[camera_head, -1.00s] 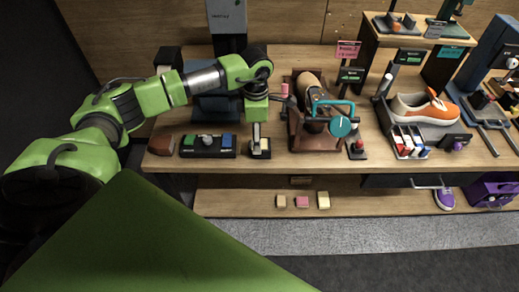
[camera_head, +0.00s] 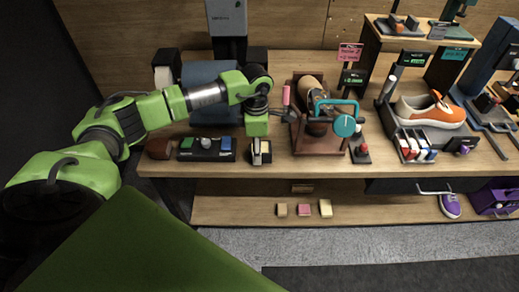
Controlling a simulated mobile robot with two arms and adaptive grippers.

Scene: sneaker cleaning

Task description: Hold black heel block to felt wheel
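A tan, brown-ended roller (camera_head: 306,88), which may be the felt wheel, sits in a reddish-brown fixture (camera_head: 322,146). A teal handle and round teal knob (camera_head: 344,126) stand at its right front. A dark piece (camera_head: 316,127) under the handle may be the black heel block, but I cannot be sure. My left gripper (camera_head: 287,116) is at the end of the green arm, just left of the fixture and pointing right. Its fingers are small and dark, so I cannot tell whether it holds something. My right gripper is out of view.
A black stand with a cream piece (camera_head: 262,150) is below my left wrist. A black tray with coloured pieces (camera_head: 207,149) and a brown block (camera_head: 159,149) lie left. A red-topped device (camera_head: 361,153) and an orange-white sneaker (camera_head: 430,110) are right. Small blocks lie on the lower shelf.

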